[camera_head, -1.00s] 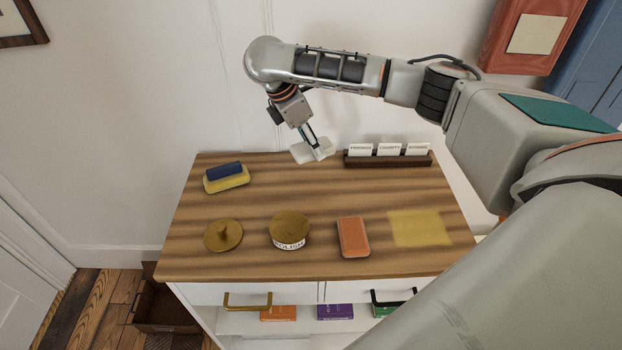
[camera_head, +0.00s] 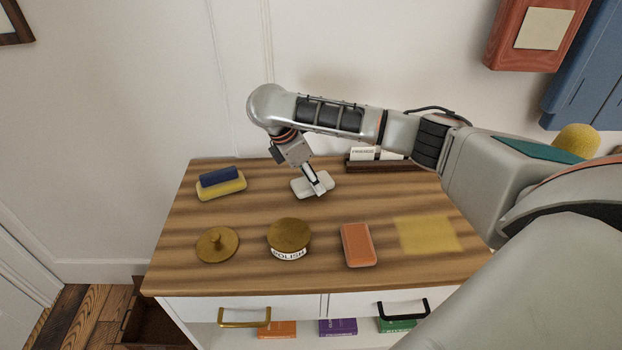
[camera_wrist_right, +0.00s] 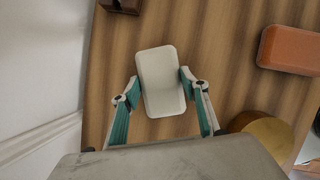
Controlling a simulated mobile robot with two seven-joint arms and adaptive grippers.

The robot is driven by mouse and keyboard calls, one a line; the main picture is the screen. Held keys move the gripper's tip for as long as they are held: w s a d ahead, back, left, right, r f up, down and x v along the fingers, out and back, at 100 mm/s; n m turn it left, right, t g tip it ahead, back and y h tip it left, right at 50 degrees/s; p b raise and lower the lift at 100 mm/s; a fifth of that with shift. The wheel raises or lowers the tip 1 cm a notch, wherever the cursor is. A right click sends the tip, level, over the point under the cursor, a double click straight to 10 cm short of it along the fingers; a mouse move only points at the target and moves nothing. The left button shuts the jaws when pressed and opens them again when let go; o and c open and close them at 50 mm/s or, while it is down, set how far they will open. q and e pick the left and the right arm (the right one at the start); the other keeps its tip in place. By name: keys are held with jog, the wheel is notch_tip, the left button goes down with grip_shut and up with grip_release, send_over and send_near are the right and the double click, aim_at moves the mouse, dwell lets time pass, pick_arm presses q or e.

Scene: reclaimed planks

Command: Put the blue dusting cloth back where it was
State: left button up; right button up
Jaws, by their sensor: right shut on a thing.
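The blue dusting cloth (camera_head: 219,176) is a small dark blue folded piece. It lies on top of a yellow block (camera_head: 222,188) at the back left of the wooden top. My right gripper (camera_head: 316,182) is shut on a white block (camera_head: 303,187) near the back middle. In the right wrist view the white block (camera_wrist_right: 161,82) sits between the two fingers. It is at or just above the wood; I cannot tell if it touches. My left gripper is not in view.
On the wooden top (camera_head: 200,272) are a round brass-coloured lid (camera_head: 217,244), a polish tin (camera_head: 289,238), an orange block (camera_head: 358,244) and a flat yellow square (camera_head: 428,235). A dark card holder (camera_head: 360,165) stands at the back right, partly behind my arm. Bare wood lies between cloth and white block.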

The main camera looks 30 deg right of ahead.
jog(key=o, duration=1)
jog(key=shift+f, duration=0.1)
jog(key=p+v, duration=0.6)
jog(key=v, duration=0.6)
jog(key=shift+d, duration=0.1)
jog(key=shift+s, duration=0.1)
